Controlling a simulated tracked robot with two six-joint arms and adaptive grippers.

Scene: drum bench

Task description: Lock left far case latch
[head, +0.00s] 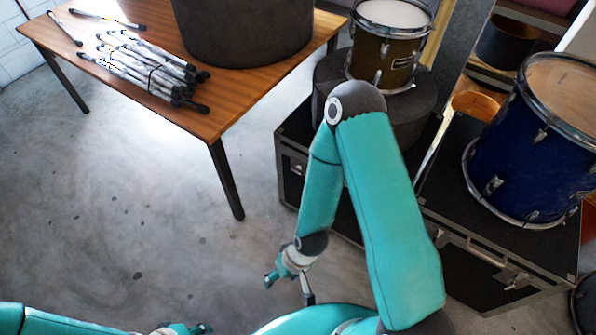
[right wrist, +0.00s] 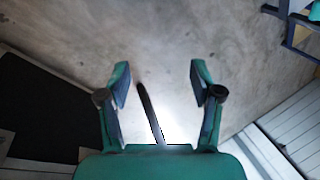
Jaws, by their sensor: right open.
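The left black case (head: 288,160) stands on the floor right of the wooden table, with metal edges; my right arm covers much of its front. A small metal fitting (head: 298,168) shows on its front left; I cannot tell if it is the latch or whether it is locked. My right gripper (head: 283,279) hangs over bare floor in front of the case, apart from it. In the right wrist view its two fingers (right wrist: 160,85) are spread with nothing held. My left gripper (head: 185,328) shows only partly at the bottom edge; its fingers are unclear.
A wooden table (head: 190,118) with bundled sticks (head: 150,70) stands left. A brown drum (head: 385,55) sits above the left case. A blue drum (head: 530,150) stands on the right case (head: 450,190), which has a front latch (head: 517,280). Floor at left is clear.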

